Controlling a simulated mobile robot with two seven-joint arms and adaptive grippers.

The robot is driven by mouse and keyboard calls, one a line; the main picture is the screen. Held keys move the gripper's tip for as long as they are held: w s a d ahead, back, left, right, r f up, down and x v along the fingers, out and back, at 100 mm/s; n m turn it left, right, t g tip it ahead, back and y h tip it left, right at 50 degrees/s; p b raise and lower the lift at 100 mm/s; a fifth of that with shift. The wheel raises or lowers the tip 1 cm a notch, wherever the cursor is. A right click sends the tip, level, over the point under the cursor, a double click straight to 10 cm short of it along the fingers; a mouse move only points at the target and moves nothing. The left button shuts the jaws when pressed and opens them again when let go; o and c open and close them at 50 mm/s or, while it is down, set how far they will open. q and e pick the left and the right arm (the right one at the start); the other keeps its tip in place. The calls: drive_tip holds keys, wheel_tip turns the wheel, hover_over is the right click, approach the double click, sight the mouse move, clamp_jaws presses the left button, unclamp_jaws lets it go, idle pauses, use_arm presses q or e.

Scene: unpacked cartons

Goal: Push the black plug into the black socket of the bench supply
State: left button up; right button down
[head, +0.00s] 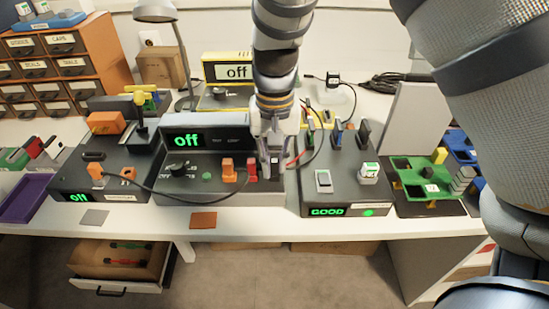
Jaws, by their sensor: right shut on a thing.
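The bench supply (225,198) is a grey box in the middle of the table, with a green "off" display. Its front deck carries a dark knob, a green button, an orange plug (228,170) and a red plug (252,170). My right gripper (269,150) comes down from above at the deck's right end, shut on the black plug (275,167). The plug is upright beside the red plug, at the black socket's place. The socket is hidden, and I cannot tell how deep the plug sits. My left gripper is not in view.
A desk lamp (172,30) and another "off" device (228,72) stand behind. Small flat pieces lie in front.

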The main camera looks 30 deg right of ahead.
drive_tip(key=c, duration=1.5)
unclamp_jaws()
